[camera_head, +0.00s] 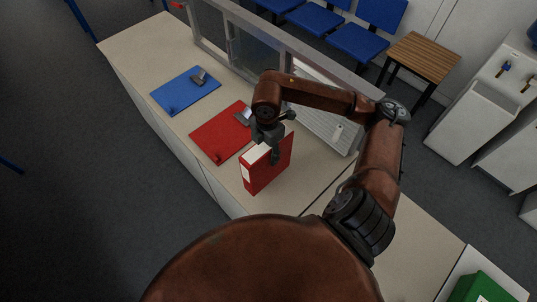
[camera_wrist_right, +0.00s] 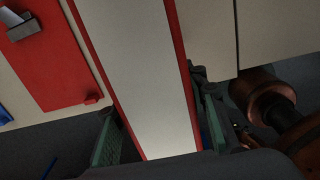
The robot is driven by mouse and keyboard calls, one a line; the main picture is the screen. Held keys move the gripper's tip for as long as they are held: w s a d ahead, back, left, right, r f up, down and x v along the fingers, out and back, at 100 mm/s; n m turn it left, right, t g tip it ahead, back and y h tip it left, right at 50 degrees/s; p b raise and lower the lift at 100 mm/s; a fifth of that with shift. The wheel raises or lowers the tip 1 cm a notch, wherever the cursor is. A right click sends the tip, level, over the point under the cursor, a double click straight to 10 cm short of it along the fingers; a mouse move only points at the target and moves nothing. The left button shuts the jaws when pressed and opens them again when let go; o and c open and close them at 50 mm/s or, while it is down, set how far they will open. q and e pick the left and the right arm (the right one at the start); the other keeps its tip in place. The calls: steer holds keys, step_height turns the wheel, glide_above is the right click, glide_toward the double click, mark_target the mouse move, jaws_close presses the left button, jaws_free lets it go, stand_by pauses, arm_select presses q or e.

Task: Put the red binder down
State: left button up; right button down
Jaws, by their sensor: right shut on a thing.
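The red binder (camera_head: 262,173) stands upright on or just above the counter, near the front edge; I cannot tell whether it touches. My right gripper (camera_head: 274,155) comes down from above and is shut on it. In the right wrist view the binder (camera_wrist_right: 178,50) shows its pale page edges between red covers, with the right gripper's green-padded fingers (camera_wrist_right: 160,135) on both sides. A flat red mat (camera_head: 218,135) with a small red peg and a grey clip lies just left of the binder. My left gripper is not in view.
The beige counter (camera_head: 135,48) also bears a blue mat (camera_head: 180,90) with a clip. A framed sliding window (camera_head: 250,45) runs along its back. A green binder (camera_head: 485,290) is at the lower right. Blue chairs (camera_head: 357,43) and a wooden table (camera_head: 422,56) stand beyond.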

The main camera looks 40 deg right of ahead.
steer(key=f, duration=0.1)
steer(key=f+p, duration=0.1)
steer(key=f, duration=0.1)
steer(key=w+d+f, duration=0.1)
steer(key=f, duration=0.1)
steer(key=shift+w+d+p, duration=0.1)
steer(key=shift+p, duration=0.3)
steer(key=shift+f, duration=0.15)
steer(key=c, duration=1.2)
jaws_free()
